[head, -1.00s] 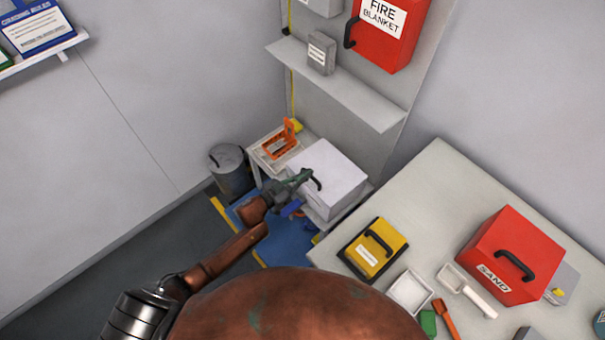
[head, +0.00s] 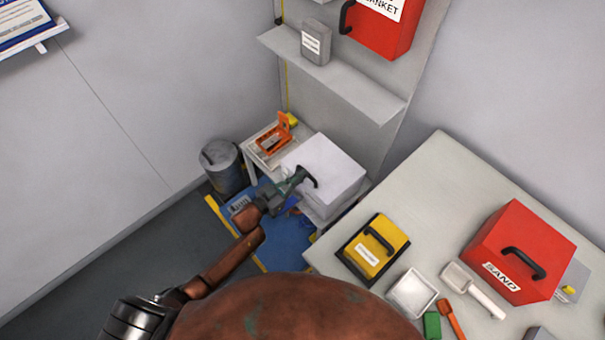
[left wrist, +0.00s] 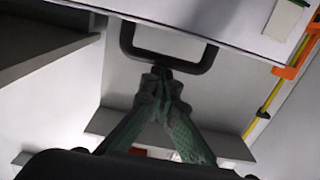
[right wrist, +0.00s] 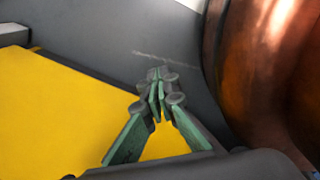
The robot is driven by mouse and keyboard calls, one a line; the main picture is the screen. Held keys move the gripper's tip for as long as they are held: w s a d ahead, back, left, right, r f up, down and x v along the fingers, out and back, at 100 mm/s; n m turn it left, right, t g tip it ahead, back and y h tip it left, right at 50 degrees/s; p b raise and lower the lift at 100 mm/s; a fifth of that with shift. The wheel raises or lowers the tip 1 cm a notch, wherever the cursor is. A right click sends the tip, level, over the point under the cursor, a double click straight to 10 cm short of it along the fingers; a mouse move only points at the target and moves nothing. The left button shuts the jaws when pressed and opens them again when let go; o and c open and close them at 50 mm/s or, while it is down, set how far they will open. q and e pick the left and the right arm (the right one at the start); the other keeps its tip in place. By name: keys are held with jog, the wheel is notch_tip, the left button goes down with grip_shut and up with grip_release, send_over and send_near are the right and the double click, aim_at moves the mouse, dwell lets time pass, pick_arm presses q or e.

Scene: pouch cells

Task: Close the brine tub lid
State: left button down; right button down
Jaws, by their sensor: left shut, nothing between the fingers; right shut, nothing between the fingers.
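The brine tub (head: 345,195) is a white box on a low stand in the back corner. Its white lid (head: 325,160) lies over the top and looks down or nearly down; I cannot tell whether a gap is left. A black handle (head: 310,178) sits at the lid's near left edge. My left gripper (head: 303,174) is shut and empty, with its tips at this handle. In the left wrist view the shut fingertips (left wrist: 162,78) are right at the handle's bar (left wrist: 185,69); contact is unclear. My right gripper (right wrist: 157,82) is shut and empty, seen only in the right wrist view.
A grey bin (head: 222,168) and a small table with an orange rack (head: 272,140) stand beside the tub. A wall shelf (head: 335,75) hangs above it. The bench (head: 440,190) at right carries a yellow case (head: 374,246) and a red sand box (head: 520,235).

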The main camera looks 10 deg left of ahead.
pick_arm(q)
jog(key=shift+s+a+f, duration=0.1)
jog(key=shift+a+f, duration=0.05)
jog(key=shift+f, duration=0.1)
